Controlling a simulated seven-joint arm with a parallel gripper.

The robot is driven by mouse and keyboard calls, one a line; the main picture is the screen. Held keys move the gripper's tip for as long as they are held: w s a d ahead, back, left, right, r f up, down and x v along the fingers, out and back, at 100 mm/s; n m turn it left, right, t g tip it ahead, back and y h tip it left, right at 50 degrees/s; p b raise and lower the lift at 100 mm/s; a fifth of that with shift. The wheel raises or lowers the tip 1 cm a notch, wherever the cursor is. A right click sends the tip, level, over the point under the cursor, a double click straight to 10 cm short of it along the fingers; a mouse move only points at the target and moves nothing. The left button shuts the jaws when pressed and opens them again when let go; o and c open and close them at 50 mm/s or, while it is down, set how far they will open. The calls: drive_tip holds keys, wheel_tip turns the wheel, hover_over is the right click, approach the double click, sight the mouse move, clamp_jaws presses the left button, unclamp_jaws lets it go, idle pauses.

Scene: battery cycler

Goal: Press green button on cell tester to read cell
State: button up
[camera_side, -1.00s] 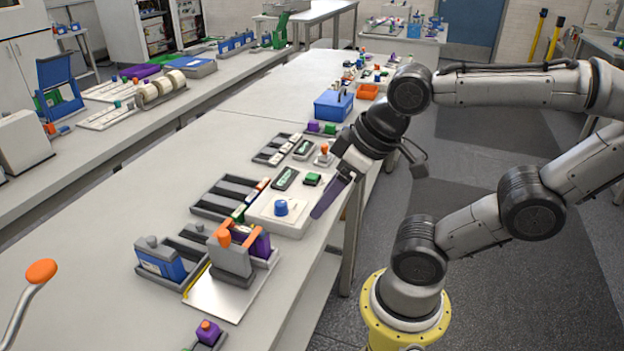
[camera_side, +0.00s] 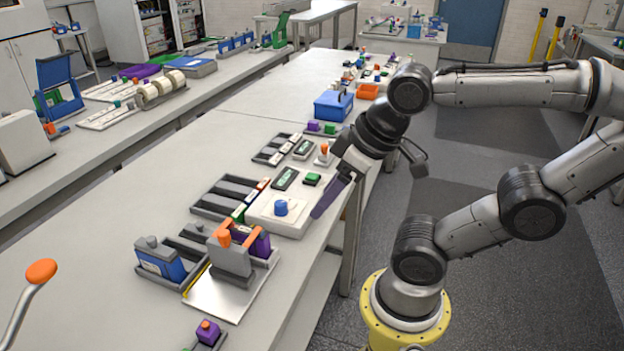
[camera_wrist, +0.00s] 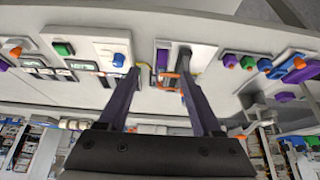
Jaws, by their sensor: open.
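The cell tester (camera_side: 262,212) is a white box on the near bench with a dark display (camera_side: 286,179), a green button (camera_side: 312,179) and a blue knob (camera_side: 281,208). In the wrist view the green button (camera_wrist: 63,49) and the blue knob (camera_wrist: 118,60) are left of my fingers. My gripper (camera_side: 322,208) hangs beside the tester's right edge in the side view, its purple fingers pointing down. In the wrist view my gripper (camera_wrist: 160,60) has its two fingers apart with nothing held. The side view does not clearly show whether a finger touches the tester.
A grey holder (camera_side: 230,258) with orange and purple parts stands in front of the tester. Dark slotted trays (camera_side: 222,200) lie left of it. A blue bin (camera_side: 333,105) stands further back.

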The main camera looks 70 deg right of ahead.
idle(0.4)
clamp_jaws()
idle(1.6)
